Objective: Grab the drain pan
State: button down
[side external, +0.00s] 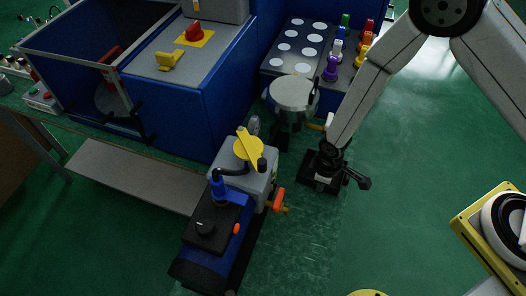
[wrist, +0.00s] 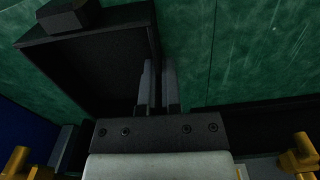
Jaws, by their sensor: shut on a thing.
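The drain pan appears to be the dark, shallow, square-edged pan (wrist: 85,65) at the upper left of the wrist view, with a dark block on its far edge. In the side external view a black piece that looks like it (side external: 312,182) is low beside the press bench, under the end of my arm. My gripper (wrist: 158,68) has its two grey fingers close together at the pan's right wall, shut on that wall. My gripper hides part of the pan, and its fingertips are hard to make out in the side external view.
A grey machine with a yellow handle (side external: 249,148) stands left of my gripper, with a black control box (side external: 212,222) before it. A round grey-topped drum (side external: 293,93) is close behind. Blue cabinets (side external: 205,100) fill the back left. Green floor (side external: 400,215) is open at right.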

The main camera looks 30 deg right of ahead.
jog(key=shift+r, duration=0.15)
jog(key=shift+r, duration=0.85)
jog(key=shift+s+d+r, duration=0.1)
jog(key=shift+r, duration=0.75)
jog(key=s+d, duration=1.2)
jog(key=shift+s+d+f, duration=0.15)
jog(key=shift+s+d, duration=0.1)
